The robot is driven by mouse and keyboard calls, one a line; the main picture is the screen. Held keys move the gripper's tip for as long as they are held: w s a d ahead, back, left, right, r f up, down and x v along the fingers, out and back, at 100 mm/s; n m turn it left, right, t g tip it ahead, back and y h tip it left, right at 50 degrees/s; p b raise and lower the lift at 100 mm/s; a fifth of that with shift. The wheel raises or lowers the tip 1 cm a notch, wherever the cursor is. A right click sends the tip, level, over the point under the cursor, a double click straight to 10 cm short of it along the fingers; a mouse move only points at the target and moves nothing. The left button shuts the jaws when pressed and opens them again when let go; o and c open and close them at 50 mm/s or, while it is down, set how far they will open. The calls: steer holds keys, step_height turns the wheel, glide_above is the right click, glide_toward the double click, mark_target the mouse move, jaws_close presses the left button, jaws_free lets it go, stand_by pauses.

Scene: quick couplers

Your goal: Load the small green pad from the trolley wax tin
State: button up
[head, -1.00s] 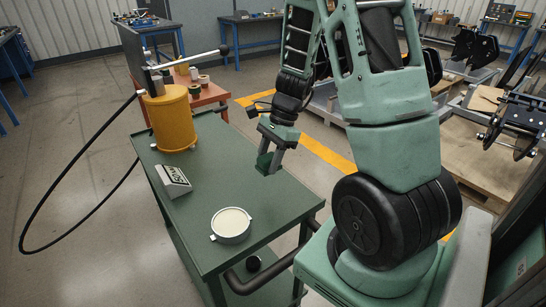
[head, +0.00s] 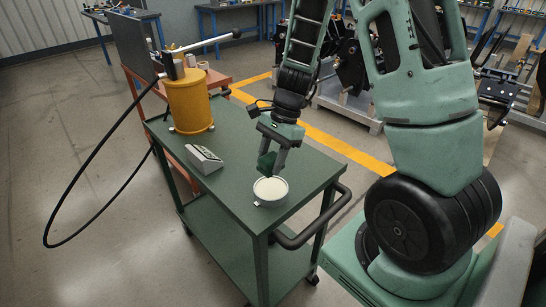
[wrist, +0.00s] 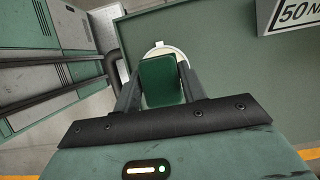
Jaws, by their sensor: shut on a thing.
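My gripper (head: 273,160) is shut on the small green pad (head: 266,164). In the wrist view the pad (wrist: 161,81) sits between the two fingers, its flat green face showing. The open round wax tin (head: 270,190), filled with pale wax, stands on the green trolley (head: 225,192) near its front end. In the head view the pad is just above the tin's far rim; I cannot tell whether it touches the wax. In the wrist view the tin (wrist: 163,47) shows behind the pad, which hides most of it.
A grey wedge-shaped block (head: 205,160) stands on the trolley left of the tin. A yellow pump cylinder (head: 189,102) with a lever and a black hose is at the trolley's far end. A black handle (head: 315,222) juts from the near end. The trolley top right of my gripper is clear.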

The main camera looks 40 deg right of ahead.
mark_target(267, 191)
steer(key=shift+f+b, duration=2.25)
steer(key=shift+f, duration=0.8)
steer(key=shift+f+b, duration=0.35)
steer(key=shift+f, duration=0.2)
step_height(267, 191, up, 7)
steer(key=p, duration=0.7)
steer(key=shift+r, duration=0.1)
stand_by(0.5)
